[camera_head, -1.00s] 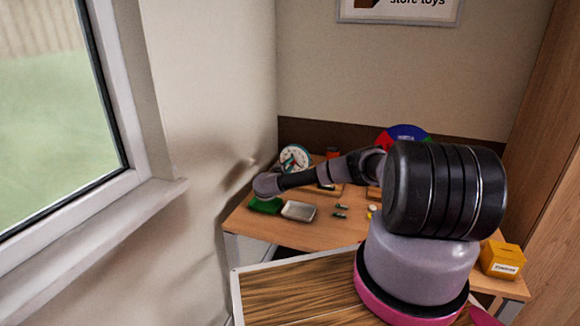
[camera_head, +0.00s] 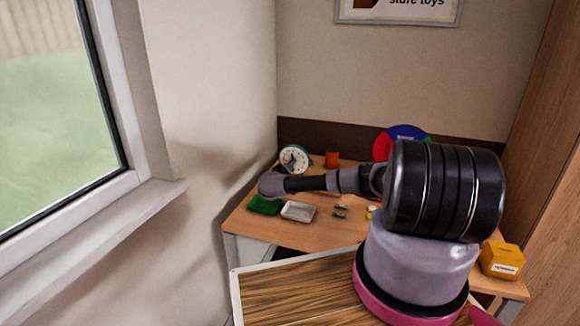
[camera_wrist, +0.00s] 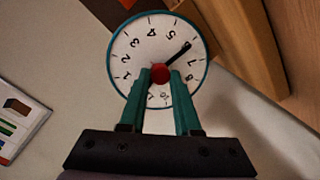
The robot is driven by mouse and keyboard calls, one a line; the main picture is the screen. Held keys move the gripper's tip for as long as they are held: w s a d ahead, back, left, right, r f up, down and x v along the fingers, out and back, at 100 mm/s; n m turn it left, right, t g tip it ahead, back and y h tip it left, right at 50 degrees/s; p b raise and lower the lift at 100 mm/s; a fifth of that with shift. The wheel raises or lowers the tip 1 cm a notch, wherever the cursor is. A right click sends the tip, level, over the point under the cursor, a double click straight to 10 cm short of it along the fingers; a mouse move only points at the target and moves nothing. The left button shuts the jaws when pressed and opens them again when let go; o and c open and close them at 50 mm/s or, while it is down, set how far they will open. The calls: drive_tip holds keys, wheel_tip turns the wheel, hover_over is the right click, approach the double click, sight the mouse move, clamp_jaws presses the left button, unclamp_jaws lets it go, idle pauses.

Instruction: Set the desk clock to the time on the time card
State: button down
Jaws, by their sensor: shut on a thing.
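The desk clock (camera_head: 295,158) stands at the back left of the desk. In the wrist view the clock (camera_wrist: 144,56) has a teal rim, a white face, dark numerals and a red centre knob (camera_wrist: 160,74). A black hand (camera_wrist: 179,51) points between the 5 and the 7, over the place of the 6. My gripper (camera_wrist: 160,80) is shut on the red knob, one teal finger on each side. The fingers cover the lower face, so another hand there could be hidden. In the head view my fingers are hidden behind my wrist. I cannot make out the time card.
A green tray (camera_head: 264,206) and a pale tray (camera_head: 298,212) lie at the desk's front left, below my wrist. Small green items (camera_head: 340,210) lie to their right. An orange-red cup (camera_head: 332,159) stands right of the clock. A yellow box (camera_head: 502,262) sits at the right.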

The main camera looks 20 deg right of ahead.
drive_tip(key=m, duration=0.5)
drive_tip(key=shift+s+f+t+y, duration=0.1)
drive_tip(key=shift+t+y, duration=0.2)
idle(0.4)
drive_tip(key=c, duration=0.6)
unclamp_jaws()
drive_tip(key=v, duration=1)
drive_tip(key=shift+s+a, duration=0.2)
drive_tip(key=shift+s, duration=0.15)
